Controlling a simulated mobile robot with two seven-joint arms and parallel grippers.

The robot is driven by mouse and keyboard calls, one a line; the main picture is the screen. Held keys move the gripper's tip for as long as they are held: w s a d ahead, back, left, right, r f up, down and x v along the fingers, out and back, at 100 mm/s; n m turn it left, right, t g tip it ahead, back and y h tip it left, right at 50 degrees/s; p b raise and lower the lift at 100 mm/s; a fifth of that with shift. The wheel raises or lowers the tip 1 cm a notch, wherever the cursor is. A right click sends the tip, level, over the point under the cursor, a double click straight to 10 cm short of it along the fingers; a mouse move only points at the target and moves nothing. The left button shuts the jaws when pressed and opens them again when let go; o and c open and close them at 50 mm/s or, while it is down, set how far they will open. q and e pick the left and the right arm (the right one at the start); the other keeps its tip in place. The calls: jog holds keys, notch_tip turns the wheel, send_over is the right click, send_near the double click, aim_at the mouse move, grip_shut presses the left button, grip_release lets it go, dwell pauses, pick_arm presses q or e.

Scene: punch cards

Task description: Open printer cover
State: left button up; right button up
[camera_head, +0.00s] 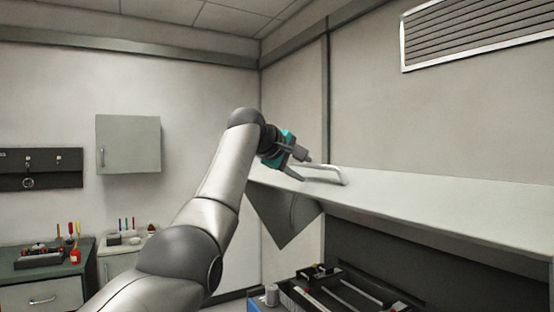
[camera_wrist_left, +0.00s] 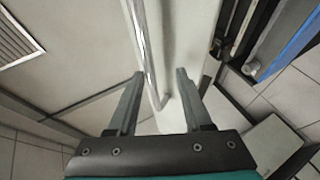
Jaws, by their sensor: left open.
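The printer cover (camera_head: 430,195) is a long pale panel on the right in the head view, raised above a dark opening. A bent metal handle (camera_head: 328,180) is on its near left part. My left gripper (camera_head: 308,163) is at the handle, with its jaws open. In the left wrist view, the handle (camera_wrist_left: 144,45) runs between the two spread fingers of my left gripper (camera_wrist_left: 160,73), with gaps on both sides. The pale cover (camera_wrist_left: 188,45) lies behind it. I cannot tell how deep the handle sits between the fingers. My right gripper is not in view.
Dark printer mechanism with rails (camera_head: 345,292) shows below the cover. A wall cabinet (camera_head: 128,144), a key rack (camera_head: 40,168) and a green-topped bench (camera_head: 30,268) with tools are at the left. A vent (camera_head: 475,33) is high on the right wall.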

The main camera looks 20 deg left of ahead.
pick_arm(q)
jog(key=b+v, duration=0.4)
jog(key=v, duration=0.8)
jog(key=shift+s+b, duration=0.25)
jog(key=shift+b, duration=0.15)
